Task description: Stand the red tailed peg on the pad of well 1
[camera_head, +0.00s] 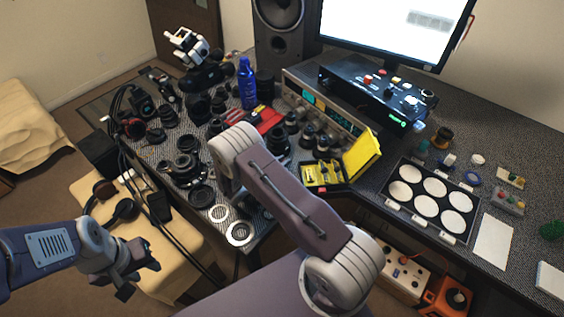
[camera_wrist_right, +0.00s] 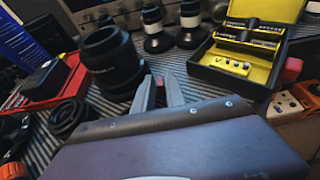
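A black tray (camera_head: 449,184) with several round white pads lies on the desk at the right of the head view. I cannot read which pad belongs to well 1. I cannot pick out the red tailed peg for certain; a small red piece (camera_wrist_right: 292,68) shows beside the yellow-lined box in the right wrist view. My left gripper (camera_head: 140,275) is open and empty at the lower left, away from the tray.
An open yellow box (camera_head: 325,175) stands left of the tray. Lens parts crowd the left desk near a blue bottle (camera_head: 247,83). A small block with coloured knobs (camera_head: 507,201) and a white sheet (camera_head: 493,243) lie right of the tray. An instrument (camera_head: 372,90) stands behind.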

